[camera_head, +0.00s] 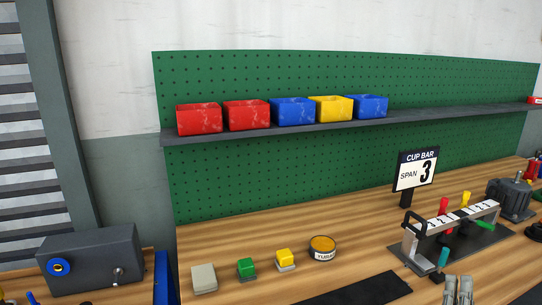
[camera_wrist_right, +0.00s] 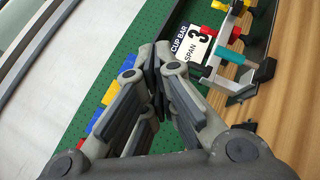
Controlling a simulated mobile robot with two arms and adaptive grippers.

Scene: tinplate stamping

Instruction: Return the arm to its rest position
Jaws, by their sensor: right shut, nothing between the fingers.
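My right gripper (camera_head: 458,290) shows at the bottom edge of the head view, in front of the bar rack. Its two fingers stand upright, close together. In the right wrist view the gripper (camera_wrist_right: 157,72) is shut with nothing between its fingertips. The rest of the right arm is out of the head view. I cannot make out my left gripper in either view.
A bar rack (camera_head: 455,218) with coloured handles and a "CUP BAR SPAN 3" sign (camera_head: 416,171) stand close by. A dark mat (camera_head: 355,290), a round tin (camera_head: 322,248) and small blocks lie left. Several bins line the shelf (camera_head: 440,113). A grey box (camera_head: 92,262) stands far left.

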